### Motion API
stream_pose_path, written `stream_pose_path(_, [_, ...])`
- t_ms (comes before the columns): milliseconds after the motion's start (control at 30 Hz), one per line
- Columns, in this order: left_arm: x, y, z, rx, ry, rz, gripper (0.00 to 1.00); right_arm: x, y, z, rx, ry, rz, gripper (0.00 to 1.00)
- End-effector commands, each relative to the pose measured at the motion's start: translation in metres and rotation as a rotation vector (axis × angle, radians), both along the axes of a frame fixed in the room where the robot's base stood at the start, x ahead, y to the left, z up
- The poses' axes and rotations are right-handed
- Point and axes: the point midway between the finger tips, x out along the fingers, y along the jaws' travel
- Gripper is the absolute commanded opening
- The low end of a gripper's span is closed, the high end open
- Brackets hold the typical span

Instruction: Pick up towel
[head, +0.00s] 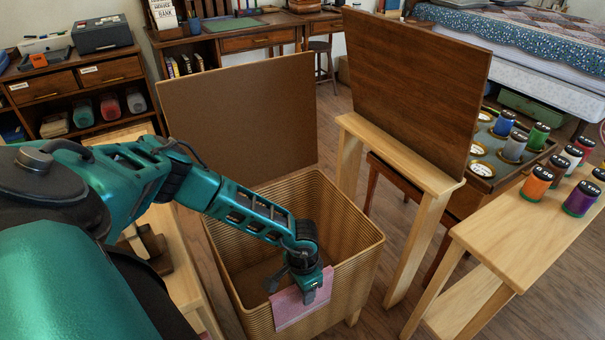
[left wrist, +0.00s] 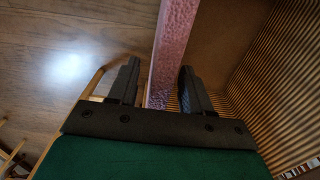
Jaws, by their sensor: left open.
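A pink towel (head: 297,309) hangs over the near rim of a ribbed wicker hamper (head: 345,262). In the left wrist view the towel (left wrist: 173,38) is a narrow pink strip along the rim, with the hamper's ribbed inside to its right. My left gripper (head: 291,289) is at this rim, pointing down. Its two dark fingers (left wrist: 158,72) are open, one on each side of the towel, with gaps showing. Part of the towel is hidden behind the gripper in the head view. My right gripper is not in view.
The hamper's brown lid (head: 240,115) stands raised behind it. A wooden bench with a dark upright panel (head: 415,85) is close on the right. Another light bench (head: 515,235) holds several paint jars. Floor (head: 385,325) shows between them.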

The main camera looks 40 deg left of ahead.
Motion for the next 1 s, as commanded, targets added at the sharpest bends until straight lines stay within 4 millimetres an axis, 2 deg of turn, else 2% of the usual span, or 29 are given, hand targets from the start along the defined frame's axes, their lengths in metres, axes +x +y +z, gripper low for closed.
stream_pose_path(33, [0.000,-0.001,-0.011,-0.001,0.001,-0.001,0.49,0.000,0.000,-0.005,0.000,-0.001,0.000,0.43])
stream_pose_path(133, [0.000,0.000,-0.021,-0.001,-0.001,0.000,0.49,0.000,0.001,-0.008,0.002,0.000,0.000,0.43])
stream_pose_path(433, [0.000,0.000,-0.023,-0.001,-0.001,0.000,0.48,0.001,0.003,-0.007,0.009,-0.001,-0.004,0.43])
stream_pose_path(933, [0.000,0.000,-0.023,-0.001,-0.001,0.000,0.00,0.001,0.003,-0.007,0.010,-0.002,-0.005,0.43])
stream_pose_path(1000, [0.000,0.000,-0.023,-0.001,-0.001,0.000,0.00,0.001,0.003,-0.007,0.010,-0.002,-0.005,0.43])
